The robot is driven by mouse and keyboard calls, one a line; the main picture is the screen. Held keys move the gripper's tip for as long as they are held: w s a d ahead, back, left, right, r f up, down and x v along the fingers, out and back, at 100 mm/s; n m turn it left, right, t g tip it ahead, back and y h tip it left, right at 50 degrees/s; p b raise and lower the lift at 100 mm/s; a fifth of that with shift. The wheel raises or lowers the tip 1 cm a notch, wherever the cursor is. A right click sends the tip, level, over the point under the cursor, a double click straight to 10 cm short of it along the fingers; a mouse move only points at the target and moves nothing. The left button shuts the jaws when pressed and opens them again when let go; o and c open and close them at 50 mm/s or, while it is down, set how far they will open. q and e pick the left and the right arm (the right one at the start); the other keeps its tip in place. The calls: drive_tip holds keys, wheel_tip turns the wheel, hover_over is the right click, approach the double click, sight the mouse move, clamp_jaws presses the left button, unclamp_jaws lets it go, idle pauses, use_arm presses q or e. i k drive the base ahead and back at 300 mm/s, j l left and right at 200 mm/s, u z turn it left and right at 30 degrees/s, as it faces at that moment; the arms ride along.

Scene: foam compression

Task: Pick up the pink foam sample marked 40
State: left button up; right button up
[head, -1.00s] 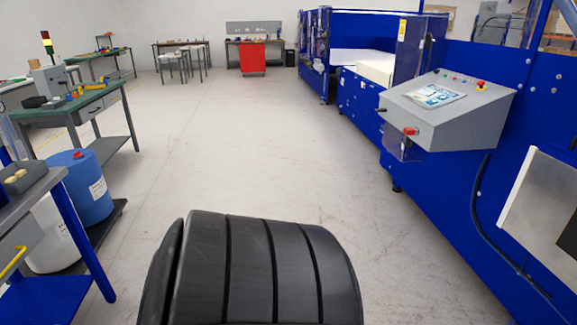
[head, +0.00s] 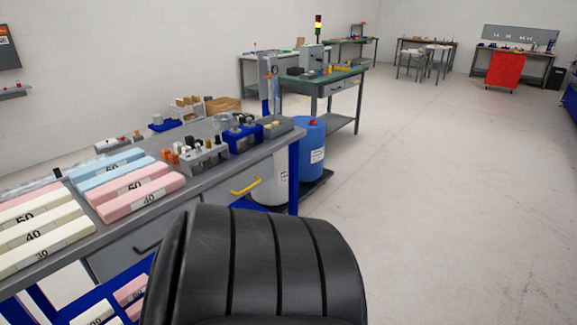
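The pink foam sample marked 40 (head: 140,198) lies flat on the grey workbench (head: 215,168) at the left, along the bench's front edge. A pink foam block marked 50 (head: 128,183) lies right behind it. Blue foam blocks (head: 108,167) lie behind the pink ones. Cream foam blocks marked 30, 40 and 50 (head: 45,240) lie to the left. Neither of my grippers is in view.
Small metal fixtures (head: 203,155) stand on the bench right of the foam. A yellow handle (head: 246,186) sticks out at the bench front. A blue drum (head: 310,150) stands beyond the bench. More foam (head: 130,292) sits on a lower shelf. The floor at right is clear.

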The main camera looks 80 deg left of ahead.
sight(111, 211)
drive_tip(key=k+j+u, duration=0.1)
drive_tip(key=u, duration=3.8)
